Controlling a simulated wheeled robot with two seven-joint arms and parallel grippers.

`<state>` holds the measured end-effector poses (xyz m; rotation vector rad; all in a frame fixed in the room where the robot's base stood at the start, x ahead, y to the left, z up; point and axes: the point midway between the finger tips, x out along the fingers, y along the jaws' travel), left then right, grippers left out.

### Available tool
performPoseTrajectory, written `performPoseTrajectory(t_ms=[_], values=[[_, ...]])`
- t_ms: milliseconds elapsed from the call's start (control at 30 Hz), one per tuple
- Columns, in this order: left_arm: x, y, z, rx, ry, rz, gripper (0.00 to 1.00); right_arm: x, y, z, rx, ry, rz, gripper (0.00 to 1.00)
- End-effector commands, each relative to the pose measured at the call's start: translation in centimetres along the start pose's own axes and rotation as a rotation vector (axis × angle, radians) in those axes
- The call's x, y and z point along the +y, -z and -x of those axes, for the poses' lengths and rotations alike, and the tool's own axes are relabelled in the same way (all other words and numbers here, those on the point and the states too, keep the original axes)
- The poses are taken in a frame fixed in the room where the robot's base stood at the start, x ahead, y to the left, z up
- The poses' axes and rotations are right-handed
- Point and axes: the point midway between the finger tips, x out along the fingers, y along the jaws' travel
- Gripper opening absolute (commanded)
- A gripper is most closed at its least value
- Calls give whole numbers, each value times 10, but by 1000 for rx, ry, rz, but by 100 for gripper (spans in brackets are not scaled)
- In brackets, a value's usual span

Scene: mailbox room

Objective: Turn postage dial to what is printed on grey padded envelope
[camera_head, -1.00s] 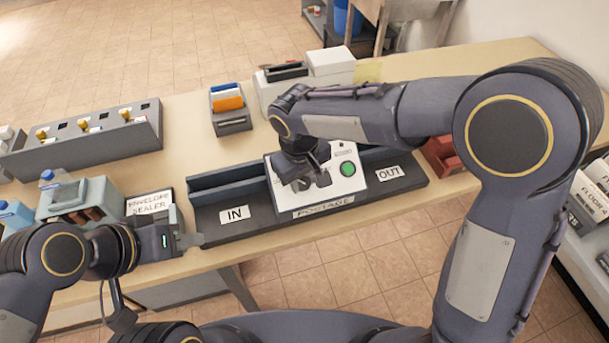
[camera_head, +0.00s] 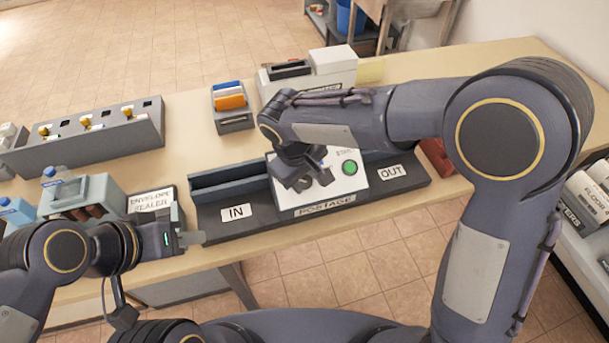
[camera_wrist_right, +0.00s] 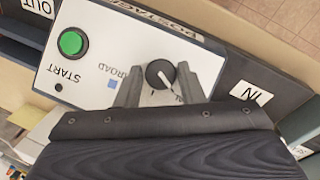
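The white postage machine (camera_head: 350,185) sits on the table between the IN and OUT labels. Its black round dial (camera_wrist_right: 160,74) has a white pointer line aimed to the lower right in the wrist view; the word ABROAD is partly covered beside it. My right gripper (camera_head: 312,180) is low over the machine, and in the wrist view its fingers (camera_wrist_right: 161,80) straddle the dial with slim gaps at both sides. The dial is hidden by this gripper in the head view. My left gripper (camera_head: 192,228) hovers beside the envelope sealer (camera_head: 150,200). No grey padded envelope is recognisable.
The green START button (camera_head: 349,168) is right of the dial; it also shows in the wrist view (camera_wrist_right: 74,41). A grey stamp rack (camera_head: 90,140), an envelope holder (camera_head: 231,108) and a red tray (camera_head: 437,155) stand around. The table's front edge is close.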

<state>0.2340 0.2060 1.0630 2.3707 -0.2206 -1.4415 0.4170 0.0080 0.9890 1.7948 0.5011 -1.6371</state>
Motion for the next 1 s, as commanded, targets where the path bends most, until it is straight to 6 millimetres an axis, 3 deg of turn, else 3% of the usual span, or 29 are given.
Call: performPoseTrajectory(t_ms=[133, 467, 800, 1000], values=[[0, 0, 0, 0, 0, 0, 36, 0, 0, 0, 0, 0, -1, 53], [0, 0, 0, 0, 0, 0, 36, 0, 1, 4, 3, 1, -3, 53], [-2, -2, -4, 0, 0, 0, 36, 0, 1, 58, 5, 0, -2, 53], [-2, -2, -4, 0, 0, 0, 36, -1, 0, 76, 1, 1, -1, 53]])
